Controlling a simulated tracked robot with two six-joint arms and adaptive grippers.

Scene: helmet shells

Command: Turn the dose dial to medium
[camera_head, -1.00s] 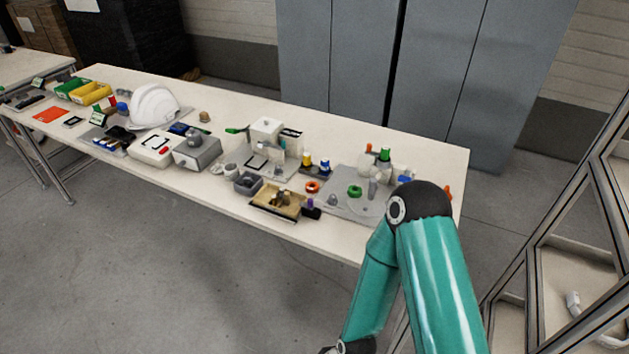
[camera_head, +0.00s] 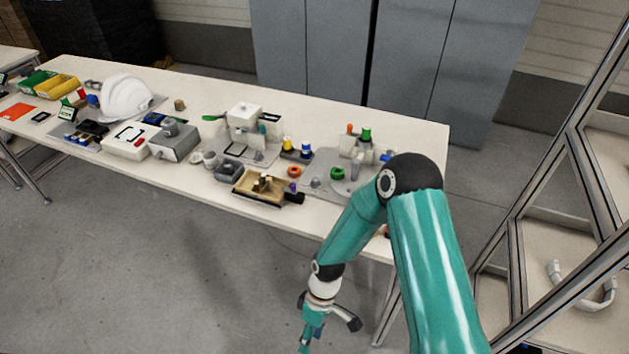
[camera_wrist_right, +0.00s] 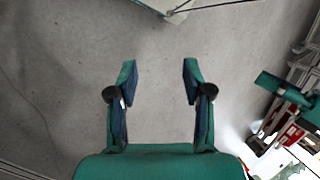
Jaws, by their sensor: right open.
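A grey box with a round knob on top (camera_head: 174,140) stands on the long white table, left of its middle. A small dark grey unit with a rounded top (camera_head: 228,171) sits nearer the front edge. The dial markings are too small to read, so I cannot tell which of these carries the dose dial or how it is set. My right gripper (camera_head: 318,334) hangs low in front of the table, apart from everything on it. In the right wrist view it is open and empty (camera_wrist_right: 159,80) above bare floor. My left gripper is out of view.
The table (camera_head: 260,214) also holds a white helmet shell (camera_head: 126,98), a white box (camera_head: 127,140), a tan tray (camera_head: 262,187) and a grey plate with a green ring (camera_head: 337,173). A metal-framed rack (camera_head: 515,245) stands at right. The floor in front is clear.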

